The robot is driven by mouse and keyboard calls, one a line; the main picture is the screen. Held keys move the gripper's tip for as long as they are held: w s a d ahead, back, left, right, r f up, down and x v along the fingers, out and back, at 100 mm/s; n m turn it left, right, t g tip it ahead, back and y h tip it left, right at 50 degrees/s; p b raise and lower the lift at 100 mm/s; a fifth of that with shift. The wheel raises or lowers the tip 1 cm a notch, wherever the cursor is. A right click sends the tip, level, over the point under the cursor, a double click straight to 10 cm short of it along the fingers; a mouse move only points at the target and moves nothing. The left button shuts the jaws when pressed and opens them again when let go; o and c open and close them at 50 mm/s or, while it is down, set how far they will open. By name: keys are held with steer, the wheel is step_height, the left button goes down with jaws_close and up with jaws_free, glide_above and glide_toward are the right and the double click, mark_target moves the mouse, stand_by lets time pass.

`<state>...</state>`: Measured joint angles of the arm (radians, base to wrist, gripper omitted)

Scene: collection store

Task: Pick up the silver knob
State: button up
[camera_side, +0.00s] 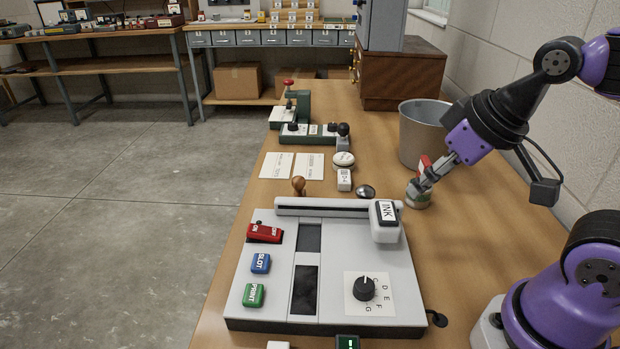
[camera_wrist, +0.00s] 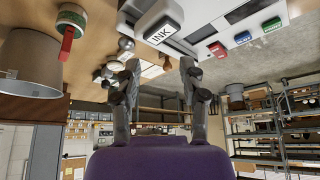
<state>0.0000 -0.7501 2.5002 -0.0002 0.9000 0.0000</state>
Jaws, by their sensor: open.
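The silver knob (camera_side: 365,191) is a small shiny dome on the wooden table, just behind the grey machine in the side view. It appears to be the shiny ball in the wrist view (camera_wrist: 126,44), just beyond the left finger. My gripper (camera_side: 428,181) is to the right of the knob in the side view, raised and apart from it. In the wrist view my gripper (camera_wrist: 159,68) has its fingers spread with nothing between them.
A small tin (camera_side: 417,199) with a red tag overlaps my fingertips in the side view. A metal bucket (camera_side: 422,133) stands behind. The machine's INK block (camera_side: 386,219) is close in front of the knob. A white labelled block (camera_side: 344,181) and round white piece (camera_side: 343,159) lie left.

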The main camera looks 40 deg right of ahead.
steer(key=shift+o, duration=0.4)
steer(key=o, duration=0.6)
steer(key=shift+c, duration=0.2)
steer(key=shift+w, duration=0.1)
steer(key=n+g, duration=0.2)
steer(key=g, duration=0.4)
glide_above(366, 188)
step_height(366, 188, down, 7)
steer(key=shift+d+r, duration=0.1)
steer(key=shift+r, duration=0.05)
step_height(366, 188, down, 5)
steer(key=shift+w+r, duration=0.1)
steer(key=shift+f, duration=2.75)
